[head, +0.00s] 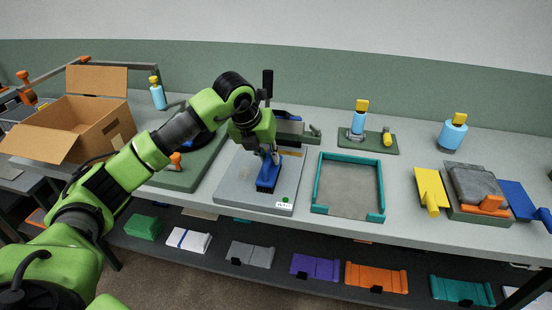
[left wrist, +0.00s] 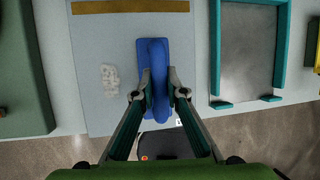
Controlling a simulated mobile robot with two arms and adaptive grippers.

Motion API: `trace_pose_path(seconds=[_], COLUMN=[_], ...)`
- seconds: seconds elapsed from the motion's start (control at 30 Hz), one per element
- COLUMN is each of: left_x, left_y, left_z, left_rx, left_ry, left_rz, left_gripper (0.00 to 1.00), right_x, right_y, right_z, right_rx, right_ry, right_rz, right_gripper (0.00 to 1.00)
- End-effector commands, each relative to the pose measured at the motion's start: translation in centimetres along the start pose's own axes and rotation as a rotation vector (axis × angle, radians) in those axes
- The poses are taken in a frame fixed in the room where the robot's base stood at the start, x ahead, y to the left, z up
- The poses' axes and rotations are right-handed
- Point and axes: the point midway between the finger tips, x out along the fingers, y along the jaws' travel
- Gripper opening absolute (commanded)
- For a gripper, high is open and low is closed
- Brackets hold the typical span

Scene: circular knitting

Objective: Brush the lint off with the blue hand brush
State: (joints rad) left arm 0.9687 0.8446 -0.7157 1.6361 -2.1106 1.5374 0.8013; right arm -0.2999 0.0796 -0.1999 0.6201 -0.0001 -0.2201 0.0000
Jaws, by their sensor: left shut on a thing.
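The blue hand brush (head: 267,176) is over the light grey plate (head: 236,187) on the table. My left gripper (head: 267,155) is shut on the brush, with one finger on each side of its handle. In the left wrist view the brush (left wrist: 153,60) stands between the fingertips of my left gripper (left wrist: 160,92). A patch of whitish lint (left wrist: 110,79) lies on the plate (left wrist: 90,40), to the left of the brush and apart from it. I cannot tell whether the bristles touch the plate. My right gripper is not in view.
A teal-edged tray (head: 318,182) lies right of the plate. A green board (head: 190,172) lies to its left, and an open cardboard box (head: 85,122) stands at the far left. Yellow-capped blue bottles (head: 453,132) stand along the back. A lower shelf holds several coloured pieces.

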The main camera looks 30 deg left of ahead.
Motion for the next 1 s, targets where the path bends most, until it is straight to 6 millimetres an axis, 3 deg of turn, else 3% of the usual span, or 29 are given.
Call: trace_pose_path(seconds=[0.2, 0.7, 1.0], left_x=[-0.3, -0.5, -0.8], left_y=[2.4, 3.0, 5.8], left_z=[0.1, 0.2, 0.3], left_rx=[-0.002, -0.001, -0.003], left_ry=[0.001, 0.001, 0.001], left_rz=[0.004, 0.002, 0.003], left_gripper=[0.00, 0.00, 0.00], right_x=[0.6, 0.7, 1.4], right_y=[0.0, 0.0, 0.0], right_z=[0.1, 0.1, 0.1], right_rx=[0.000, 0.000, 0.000], right_ry=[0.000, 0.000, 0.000], right_rz=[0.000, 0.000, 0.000], right_gripper=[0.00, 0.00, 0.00])
